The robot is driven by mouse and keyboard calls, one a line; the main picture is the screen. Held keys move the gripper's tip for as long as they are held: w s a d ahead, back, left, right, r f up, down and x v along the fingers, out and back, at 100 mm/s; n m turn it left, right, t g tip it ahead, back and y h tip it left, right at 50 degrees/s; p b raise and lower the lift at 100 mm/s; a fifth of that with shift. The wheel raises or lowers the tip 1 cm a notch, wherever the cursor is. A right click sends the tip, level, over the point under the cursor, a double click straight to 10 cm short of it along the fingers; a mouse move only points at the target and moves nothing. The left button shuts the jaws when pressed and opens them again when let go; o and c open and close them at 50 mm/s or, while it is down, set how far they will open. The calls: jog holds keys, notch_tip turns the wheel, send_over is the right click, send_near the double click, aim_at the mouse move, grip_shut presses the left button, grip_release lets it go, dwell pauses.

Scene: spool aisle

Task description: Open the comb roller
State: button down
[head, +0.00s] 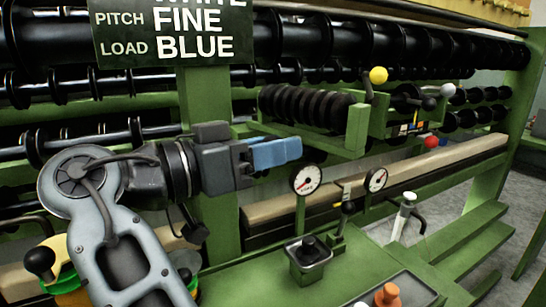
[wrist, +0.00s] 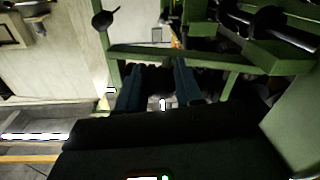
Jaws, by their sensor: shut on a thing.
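The ribbed black comb roller (head: 307,107) sits in a green frame at the middle of the machine, in the head view. A yellow ball knob (head: 378,75) stands on a lever by its right end. My gripper (head: 298,148), with blue fingers, is in front of and below the roller's left part. In the wrist view, my gripper (wrist: 160,88) has its two blue fingers apart, with a dark thing (wrist: 156,78) between them. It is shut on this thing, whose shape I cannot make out. In the head view the fingers hide it.
A sign (head: 175,32) reads "PITCH FINE" and "LOAD BLUE". Two dials (head: 307,180) and a black-knobbed lever (head: 348,207) stand below my gripper. A grey tray (head: 412,288) holds an orange piece. Floor shows at right.

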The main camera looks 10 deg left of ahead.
jog(key=shift+s+a+f+m+g+h, duration=0.1)
jog(key=shift+s+a+m+g+h, duration=0.05)
jog(key=shift+a+m+g+h, duration=0.3)
jog(key=c, duration=0.8)
grip_release()
jog(key=shift+b+v, duration=0.4)
jog(key=shift+v, duration=3.45)
jog(key=shift+s, duration=0.15)
